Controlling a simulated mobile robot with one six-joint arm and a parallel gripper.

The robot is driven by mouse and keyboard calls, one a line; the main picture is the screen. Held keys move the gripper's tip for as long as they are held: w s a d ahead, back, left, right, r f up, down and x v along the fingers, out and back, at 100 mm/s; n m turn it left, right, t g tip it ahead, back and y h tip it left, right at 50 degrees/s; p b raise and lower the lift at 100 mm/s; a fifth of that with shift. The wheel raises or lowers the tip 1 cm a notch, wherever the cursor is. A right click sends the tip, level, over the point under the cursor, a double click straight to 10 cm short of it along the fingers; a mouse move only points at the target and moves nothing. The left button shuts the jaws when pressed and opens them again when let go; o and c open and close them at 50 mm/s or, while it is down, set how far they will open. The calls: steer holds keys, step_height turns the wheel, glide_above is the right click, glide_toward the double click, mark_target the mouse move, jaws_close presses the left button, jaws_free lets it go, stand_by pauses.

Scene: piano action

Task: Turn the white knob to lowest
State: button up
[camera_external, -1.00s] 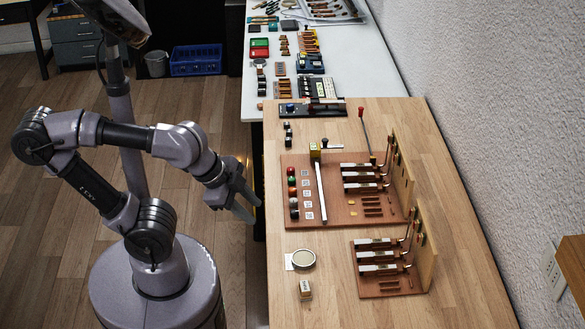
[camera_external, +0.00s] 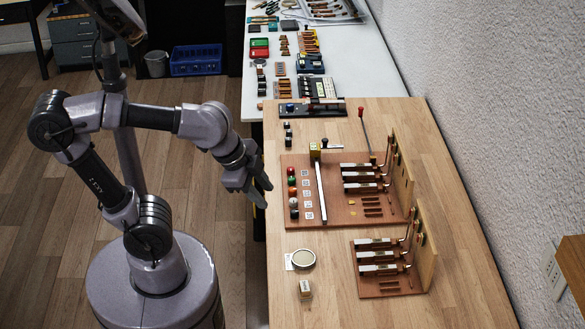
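A column of small round knobs in several colours stands along the left edge of the larger brown board (camera_external: 335,215). The red knob (camera_external: 291,171) is at the far end, with a green one (camera_external: 291,181) and an orange one (camera_external: 292,191) nearer. What looks like the white knob (camera_external: 293,203) is below the orange one, but it is too small to be sure. My gripper (camera_external: 266,196) is open and empty. In the picture its fingers point right and down, just left of the knobs and apart from them, by the table's left edge.
Small square labels lie right of the knobs, then a long white bar (camera_external: 321,193). Upright key mechanisms (camera_external: 365,177) stand farther right. A round dish (camera_external: 303,258) and a small block (camera_external: 305,288) sit nearer on the wooden table (camera_external: 330,285). A red-tipped lever (camera_external: 363,125) rises behind.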

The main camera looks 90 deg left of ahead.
steer(key=w+a+r+g+p, duration=0.2)
steer(key=w+a, duration=0.3)
steer(key=a, duration=0.1)
steer(key=g+h+p, duration=0.2)
steer(key=g+p, duration=0.1)
glide_above(294, 200)
step_height(294, 200, down, 11)
step_height(294, 200, down, 18)
steer(key=b, duration=0.5)
steer(key=shift+r, duration=0.15)
steer(key=shift+c, duration=0.4)
jaws_close()
